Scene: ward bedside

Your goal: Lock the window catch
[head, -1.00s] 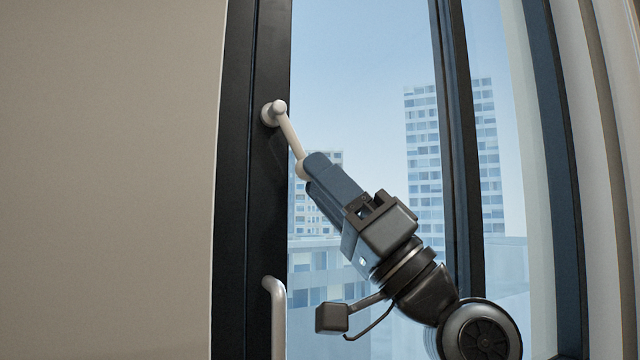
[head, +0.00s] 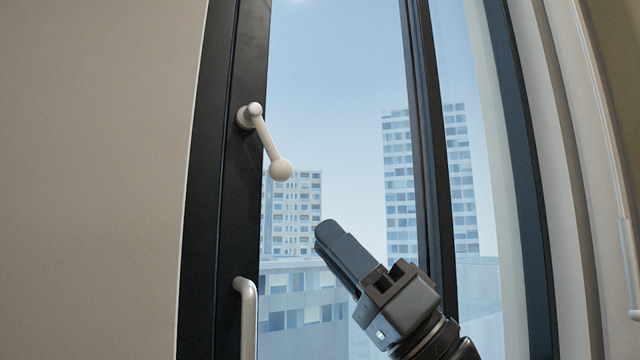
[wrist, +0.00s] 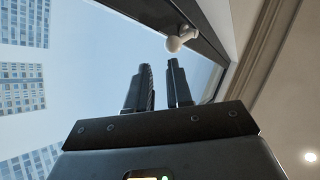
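The window catch (head: 265,137) is a cream lever with a round knob at its end. Its pivot is on the dark window frame (head: 235,190), and the lever slants down to the right, its knob over the glass. The catch's knob also shows near the top of the wrist view (wrist: 174,44). My gripper (head: 326,234) is below and to the right of the knob, apart from it, pointing up and left. In the wrist view, my gripper's two fingers (wrist: 160,66) stand apart with an empty gap between them.
A pale pull handle (head: 246,315) is on the same frame below the catch. A dark upright bar (head: 425,150) divides the window to the right. The space between gripper and knob is clear.

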